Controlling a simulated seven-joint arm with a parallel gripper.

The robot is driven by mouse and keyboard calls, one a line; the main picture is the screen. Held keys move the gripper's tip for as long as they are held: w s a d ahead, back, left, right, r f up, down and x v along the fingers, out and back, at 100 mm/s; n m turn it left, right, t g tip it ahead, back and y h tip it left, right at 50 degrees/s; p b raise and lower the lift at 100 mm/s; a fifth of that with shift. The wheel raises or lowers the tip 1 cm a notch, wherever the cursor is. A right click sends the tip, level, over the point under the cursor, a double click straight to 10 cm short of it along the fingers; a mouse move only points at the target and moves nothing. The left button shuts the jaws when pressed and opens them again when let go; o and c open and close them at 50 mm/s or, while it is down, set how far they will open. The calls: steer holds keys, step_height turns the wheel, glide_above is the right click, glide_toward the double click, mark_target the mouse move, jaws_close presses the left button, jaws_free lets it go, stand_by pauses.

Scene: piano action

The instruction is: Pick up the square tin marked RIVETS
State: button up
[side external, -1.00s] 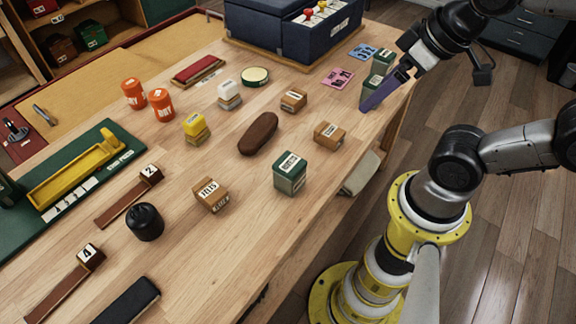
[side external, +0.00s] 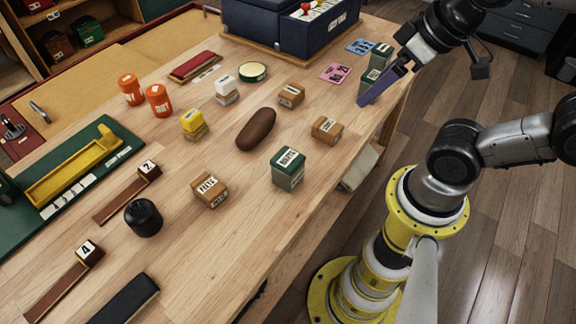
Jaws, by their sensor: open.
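A green square tin with a white label (side external: 288,168) stands upright on the front right part of the bench, apart from its neighbours. Its lettering is too small to read surely. I cannot tell from the labels which tin says RIVETS. My gripper (side external: 366,101) has blue-purple fingers and is open, beside the partly hidden tin. The gap between the fingers is not clear, and I cannot tell whether they touch the tin.
Wooden blocks (side external: 327,129), (side external: 291,95) and (side external: 209,190) and a brown oval piece (side external: 256,130) stand around mid-bench. Pink (side external: 335,73) and blue (side external: 360,46) cards lie near the right edge. A dark blue case (side external: 290,28) stands at the back. Bare wood lies around the front green tin.

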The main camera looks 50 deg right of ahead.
steer(key=y, duration=0.2)
glide_above(291, 160)
steer(key=s+a, duration=0.2)
steer(key=shift+t, duration=0.3)
step_height(291, 160, down, 14)
steer(key=shift+w+d, duration=0.1)
steer(key=shift+w, duration=0.05)
steer(key=f, duration=0.1)
steer(key=d+f+h, duration=0.1)
steer(key=f, duration=0.1)
steer(key=shift+w+d, duration=0.1)
steer(key=shift+d+f+h, duration=0.35)
steer(key=shift+f+h, duration=0.15)
steer(key=shift+f, duration=0.1)
steer(key=shift+x, duration=3.65)
steer(key=shift+w+r, duration=0.1)
steer(key=shift+w, duration=0.05)
